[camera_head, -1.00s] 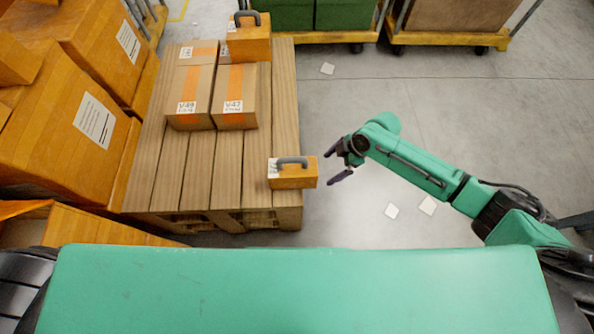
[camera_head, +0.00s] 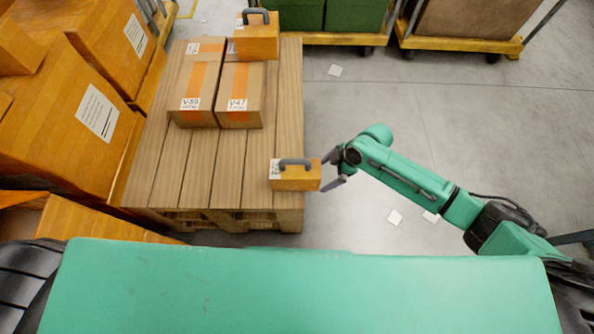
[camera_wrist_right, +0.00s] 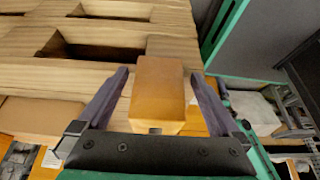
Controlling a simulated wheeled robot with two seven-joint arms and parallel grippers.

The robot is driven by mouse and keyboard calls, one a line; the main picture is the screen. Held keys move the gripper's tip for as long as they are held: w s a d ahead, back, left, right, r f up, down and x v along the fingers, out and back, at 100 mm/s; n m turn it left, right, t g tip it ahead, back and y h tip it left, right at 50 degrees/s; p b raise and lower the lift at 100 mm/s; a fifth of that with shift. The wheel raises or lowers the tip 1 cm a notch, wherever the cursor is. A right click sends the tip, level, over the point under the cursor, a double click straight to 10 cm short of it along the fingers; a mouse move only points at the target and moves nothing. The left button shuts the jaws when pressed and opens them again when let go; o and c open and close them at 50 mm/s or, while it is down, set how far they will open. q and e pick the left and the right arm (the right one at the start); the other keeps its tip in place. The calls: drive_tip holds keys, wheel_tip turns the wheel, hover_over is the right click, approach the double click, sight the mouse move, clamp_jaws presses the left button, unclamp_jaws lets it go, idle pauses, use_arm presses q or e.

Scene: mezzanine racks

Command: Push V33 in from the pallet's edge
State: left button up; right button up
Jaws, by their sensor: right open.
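A small orange box with a grey handle (camera_head: 296,178) sits at the right edge of the wooden pallet (camera_head: 228,172), its right end jutting past the edge. Its white label is too small to read, so I cannot confirm that it is V33. My right gripper (camera_head: 334,176) is open at the box's right end. In the right wrist view the orange box (camera_wrist_right: 158,95) lies between the spread fingers of the right gripper (camera_wrist_right: 160,90), with space visible beside it. Whether a finger touches it is unclear. My left gripper is out of view.
Two tall brown cartons (camera_head: 197,95) (camera_head: 240,95) and another orange handled box (camera_head: 257,37) stand on the pallet's far part. Large orange boxes (camera_head: 70,110) crowd its left side. Carts (camera_head: 460,40) stand at the back.

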sight(279, 174)
drive_tip(key=shift+s+a, duration=0.1)
drive_tip(key=shift+a, duration=3.15)
drive_tip(key=shift+s+a+b, duration=0.2)
drive_tip(key=shift+a+b, duration=0.45)
drive_tip(key=shift+a, duration=1.95)
drive_tip(key=shift+a+b, duration=0.3)
drive_tip(key=shift+a, duration=0.95)
